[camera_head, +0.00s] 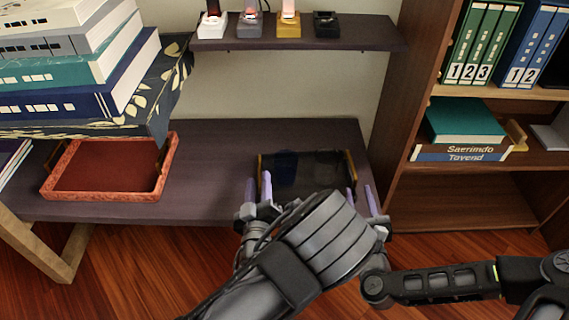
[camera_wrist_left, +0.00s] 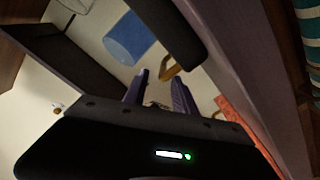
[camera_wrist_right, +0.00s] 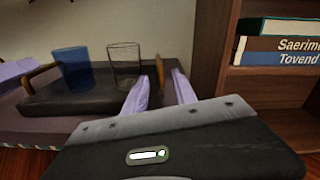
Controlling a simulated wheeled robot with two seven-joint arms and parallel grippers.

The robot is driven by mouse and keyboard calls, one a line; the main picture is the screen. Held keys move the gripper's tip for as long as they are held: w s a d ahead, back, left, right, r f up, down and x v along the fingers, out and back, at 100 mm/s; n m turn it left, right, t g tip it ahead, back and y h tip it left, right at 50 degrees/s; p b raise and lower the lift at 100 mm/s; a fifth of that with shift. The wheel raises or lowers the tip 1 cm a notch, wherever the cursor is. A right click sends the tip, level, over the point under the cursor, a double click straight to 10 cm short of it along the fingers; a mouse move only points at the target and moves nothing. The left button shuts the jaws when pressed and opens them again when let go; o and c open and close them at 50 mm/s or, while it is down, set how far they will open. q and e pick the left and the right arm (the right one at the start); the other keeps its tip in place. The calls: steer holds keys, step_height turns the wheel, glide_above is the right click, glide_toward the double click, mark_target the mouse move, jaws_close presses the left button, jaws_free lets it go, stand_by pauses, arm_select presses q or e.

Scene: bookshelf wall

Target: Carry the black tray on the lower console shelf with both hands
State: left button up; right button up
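The black tray (camera_head: 310,190) sits on the lower console shelf (camera_head: 225,195), with a wooden handle at each end. A blue cup (camera_wrist_right: 73,68) and a clear glass (camera_wrist_right: 124,65) stand upright on it. My left gripper (camera_head: 258,190) is at the tray's left end; its fingers are apart, with the left handle (camera_wrist_left: 171,70) just ahead of the gap. My right gripper (camera_head: 361,196) is at the right end; its fingers are apart, with the right handle (camera_wrist_right: 159,73) ahead between them. Neither gripper visibly holds a handle. My forearm hides the tray's front in the head view.
A red tray (camera_head: 105,168) lies on the same shelf to the left. Stacked books (camera_head: 60,70) stand above it. A narrow upper shelf (camera_head: 295,35) carries small items. A brown bookcase (camera_head: 390,130) stands close on the right. The shelf between the two trays is clear.

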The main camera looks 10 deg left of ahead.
steer(key=shift+s+d, duration=0.15)
steer(key=shift+s, duration=0.9)
steer(key=shift+s+d, duration=0.15)
steer(key=shift+s, duration=0.85)
